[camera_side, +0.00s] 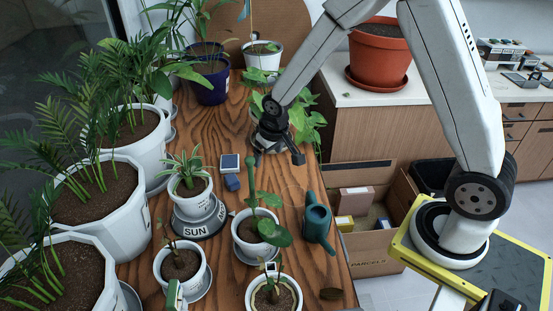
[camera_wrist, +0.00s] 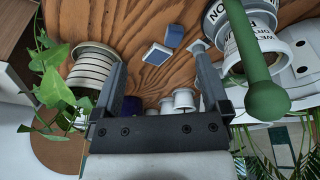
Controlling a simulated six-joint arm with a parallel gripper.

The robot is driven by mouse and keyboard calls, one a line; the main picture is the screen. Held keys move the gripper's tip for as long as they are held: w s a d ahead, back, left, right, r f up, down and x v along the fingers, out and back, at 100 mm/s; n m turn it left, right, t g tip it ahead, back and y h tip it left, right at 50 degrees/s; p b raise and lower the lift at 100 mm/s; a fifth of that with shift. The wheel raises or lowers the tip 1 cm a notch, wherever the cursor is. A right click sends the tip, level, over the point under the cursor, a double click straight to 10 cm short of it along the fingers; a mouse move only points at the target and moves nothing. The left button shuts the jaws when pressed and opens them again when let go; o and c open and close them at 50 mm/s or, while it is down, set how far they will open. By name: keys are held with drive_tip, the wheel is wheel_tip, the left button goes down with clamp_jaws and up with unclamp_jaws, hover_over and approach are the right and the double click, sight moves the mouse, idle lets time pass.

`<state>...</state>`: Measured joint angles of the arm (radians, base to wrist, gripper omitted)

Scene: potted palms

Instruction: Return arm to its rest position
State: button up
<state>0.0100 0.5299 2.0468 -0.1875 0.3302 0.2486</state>
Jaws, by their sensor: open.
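My gripper (camera_side: 277,157) hangs from my arm over the far middle of the wooden table (camera_side: 225,120), in front of a trailing leafy plant. In the wrist view my gripper (camera_wrist: 160,58) has its two fingers spread wide, with nothing held between them. A blue-and-white box (camera_side: 230,162) and a small blue block (camera_side: 232,182) lie on the wood nearer the camera, apart from the gripper. They also show in the wrist view, the box (camera_wrist: 157,54) and the block (camera_wrist: 174,36), beyond the fingertips. My arm reaches over from the right.
Large white pots with palms (camera_side: 101,203) line the left. A small spiky plant (camera_side: 187,173) stands on a SUN-labelled stand (camera_side: 194,230). A teal watering can (camera_side: 318,222) stands at the right edge. An orange pot (camera_side: 379,55) sits on the counter, above a parcels box (camera_side: 372,268).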

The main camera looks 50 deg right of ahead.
drive_tip(key=s+r, duration=0.3)
drive_tip(key=s, duration=0.4)
drive_tip(key=s+a+r+n, duration=0.1)
drive_tip(key=s+r, duration=0.2)
drive_tip(key=s, duration=0.5)
drive_tip(key=shift+s+a+y, duration=0.2)
drive_tip(key=shift+a+y, duration=0.05)
drive_tip(key=shift+y, duration=0.15)
drive_tip(key=shift+o, duration=0.3)
drive_tip(key=shift+w, duration=0.15)
drive_tip(key=w+d+f+m+h, duration=0.1)
drive_tip(key=w+f, duration=0.2)
drive_tip(key=w, duration=0.6)
drive_tip(key=w+d+f+m, duration=0.1)
drive_tip(key=w+f, duration=0.3)
drive_tip(key=w, duration=0.5)
drive_tip(key=w+a+f+m+t, duration=0.1)
drive_tip(key=w+f+m, duration=0.1)
drive_tip(key=w+f, duration=0.9)
drive_tip(key=shift+a+f+h, duration=0.3)
drive_tip(key=shift+f+h, duration=0.1)
drive_tip(key=shift+f, duration=0.1)
